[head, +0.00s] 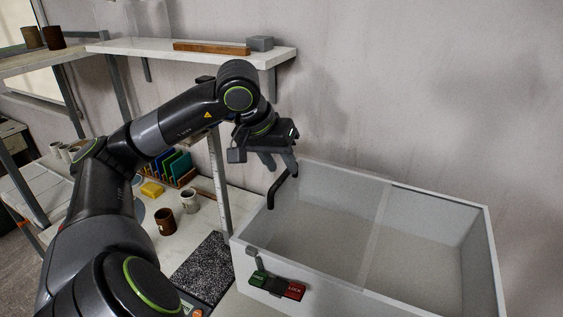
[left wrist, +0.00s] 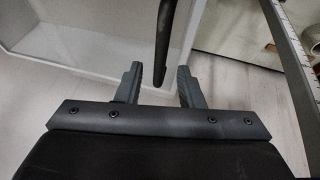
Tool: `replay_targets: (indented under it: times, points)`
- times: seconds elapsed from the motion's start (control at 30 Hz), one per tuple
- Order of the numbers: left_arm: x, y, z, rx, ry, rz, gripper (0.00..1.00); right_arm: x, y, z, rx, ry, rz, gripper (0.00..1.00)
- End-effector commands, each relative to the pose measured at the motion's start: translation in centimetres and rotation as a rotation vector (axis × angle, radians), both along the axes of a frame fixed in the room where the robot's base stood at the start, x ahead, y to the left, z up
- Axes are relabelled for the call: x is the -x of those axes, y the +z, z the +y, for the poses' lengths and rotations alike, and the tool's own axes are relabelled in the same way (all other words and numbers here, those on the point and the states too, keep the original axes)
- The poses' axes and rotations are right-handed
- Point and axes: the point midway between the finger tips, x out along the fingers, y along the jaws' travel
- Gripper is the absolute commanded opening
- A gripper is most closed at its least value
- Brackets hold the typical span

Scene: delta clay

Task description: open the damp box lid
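The damp box (head: 493,250) is a pale, white-walled box at the right of the head view. A clear lid (head: 335,195) appears to lie flat over its top, though its edges are hard to make out. A black bar handle (head: 283,188) stands at the box's left rim; it also shows in the left wrist view (left wrist: 164,42). My left gripper (head: 284,164) is just above the handle, pointing down. In the left wrist view its two fingers (left wrist: 160,86) are apart, with the handle's end in line between them. I cannot tell whether they touch it. My right gripper is out of view.
A latch with green and red labels (head: 277,285) is on the box's front wall. A wall shelf (head: 200,48) is behind my left arm. Brown cup (head: 166,221), pale cup (head: 190,201) and a speckled dark board (head: 203,268) are on the bench left of the box.

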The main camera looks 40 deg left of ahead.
Motion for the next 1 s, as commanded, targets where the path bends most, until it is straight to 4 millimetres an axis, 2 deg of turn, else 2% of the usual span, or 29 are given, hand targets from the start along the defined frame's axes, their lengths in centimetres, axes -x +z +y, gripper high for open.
replay_targets:
  times: [0.2, 0.5, 0.53, 0.8, 1.0]
  points:
    - [-0.47, -1.09, -0.08, 0.001, 0.001, 0.001, 0.34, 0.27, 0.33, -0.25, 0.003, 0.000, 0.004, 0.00]
    - [-0.55, -1.27, -0.07, 0.000, 0.002, 0.000, 0.34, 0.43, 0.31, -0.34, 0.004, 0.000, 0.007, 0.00]
    - [-0.55, -1.27, -0.07, 0.000, 0.002, 0.000, 0.33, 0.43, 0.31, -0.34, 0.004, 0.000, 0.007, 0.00]
    - [-0.54, -1.25, -0.07, 0.000, 0.002, 0.000, 0.00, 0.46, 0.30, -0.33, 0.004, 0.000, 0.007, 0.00]
    - [-0.54, -1.23, -0.06, 0.000, 0.002, 0.000, 0.00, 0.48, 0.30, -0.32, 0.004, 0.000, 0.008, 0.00]
